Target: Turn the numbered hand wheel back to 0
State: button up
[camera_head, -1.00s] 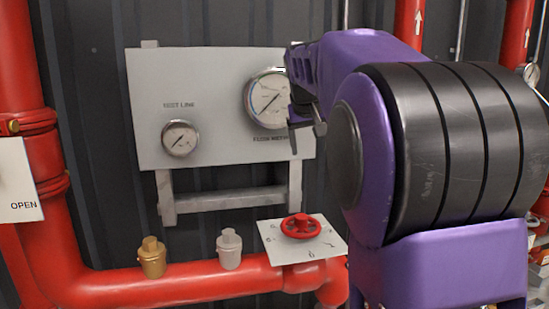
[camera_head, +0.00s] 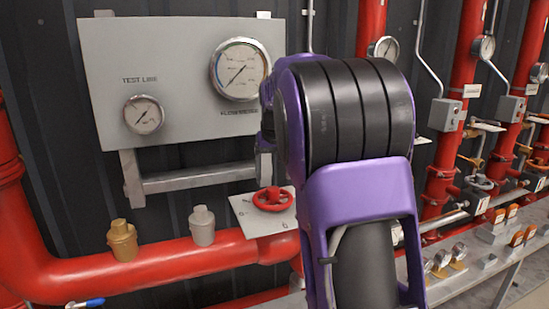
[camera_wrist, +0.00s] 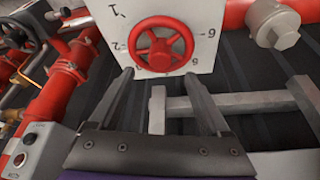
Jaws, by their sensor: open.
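The red hand wheel (camera_head: 273,199) sits on a white number plate (camera_head: 238,211) over the red pipe. In the wrist view the wheel (camera_wrist: 160,45) shows whole, face on, with its spokes and hub. Dark figures stand around it on the plate (camera_wrist: 203,12), a 1 and a 2 on the left. I cannot tell a pointer on the wheel. My gripper (camera_wrist: 160,73) is open and empty. Its two fingers are spread, with the tips near the wheel's lower edge in the wrist view; contact cannot be told. In the head view my arm hides most of the gripper.
A grey gauge panel (camera_head: 190,65) on a metal frame (camera_head: 190,180) stands behind. A brass cap (camera_head: 122,242) and a grey cap (camera_head: 202,227) rise from the red pipe (camera_head: 155,268) left of the wheel. More red pipes and valves line the right side.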

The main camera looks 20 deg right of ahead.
aim_at(273, 188)
jog(key=x, duration=0.5)
jog(key=shift+w+f, duration=0.15)
jog(key=shift+f, duration=0.15)
jog(key=shift+c, duration=0.3)
